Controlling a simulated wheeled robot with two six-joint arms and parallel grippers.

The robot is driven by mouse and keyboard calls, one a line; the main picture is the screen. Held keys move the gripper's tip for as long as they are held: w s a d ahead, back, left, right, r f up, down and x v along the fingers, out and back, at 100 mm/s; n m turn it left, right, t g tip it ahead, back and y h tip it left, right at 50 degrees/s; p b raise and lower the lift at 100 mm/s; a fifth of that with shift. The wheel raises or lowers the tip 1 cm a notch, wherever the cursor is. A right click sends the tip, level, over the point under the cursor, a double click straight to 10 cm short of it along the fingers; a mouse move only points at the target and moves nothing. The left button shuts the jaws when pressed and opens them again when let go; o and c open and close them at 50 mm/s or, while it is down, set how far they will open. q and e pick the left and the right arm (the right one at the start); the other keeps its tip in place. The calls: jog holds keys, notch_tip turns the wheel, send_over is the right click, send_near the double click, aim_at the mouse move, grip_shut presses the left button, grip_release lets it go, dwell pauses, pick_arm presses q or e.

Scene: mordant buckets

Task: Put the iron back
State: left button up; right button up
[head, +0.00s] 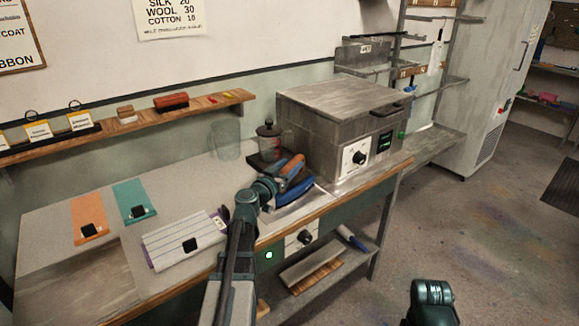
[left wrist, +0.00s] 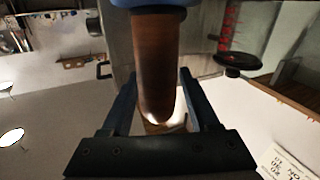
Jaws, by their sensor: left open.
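The iron (head: 294,187), with a blue body and a brown handle, is on the worktop in front of the grey metal box. A pale metallic surface shows under its front edge; I cannot tell whether that is its soleplate or a rest. My left gripper (head: 275,186) is at the handle and partly covers it. In the left wrist view, the brown handle (left wrist: 155,60) lies between the two spread fingers of the left gripper (left wrist: 158,85), with gaps on both sides. At the lower right of the head view only a part of my right arm shows, without fingers.
The grey box (head: 345,105) with a dial stands right behind the iron. A lidded glass press (head: 269,145) and a clear beaker (head: 225,140) stand behind it.

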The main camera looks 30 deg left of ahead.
pick_arm(q)
jog(key=s, duration=1.2)
jog(key=s+d+f+m+g+h, duration=0.1)
jog(key=d+f+m+g+h, duration=0.4)
jog(key=d, duration=1)
jog(key=s+d+f+m+g+h, duration=0.15)
jog(key=d+f+g, duration=0.45)
jog(key=d+f, duration=0.7)
jog(key=s+d+f+n+g+y, duration=0.1)
jog(key=s+d+f+g+y, duration=0.1)
jog(key=s, duration=0.4)
jog(key=s+d+f+n+g+y, duration=0.1)
jog(key=s+d+f+g+y, duration=0.1)
jog(key=s+d+g+y, duration=0.3)
jog(key=shift+s+d+y, duration=0.45)
jog(key=shift+s+d, duration=0.5)
jog(key=shift+s, duration=0.2)
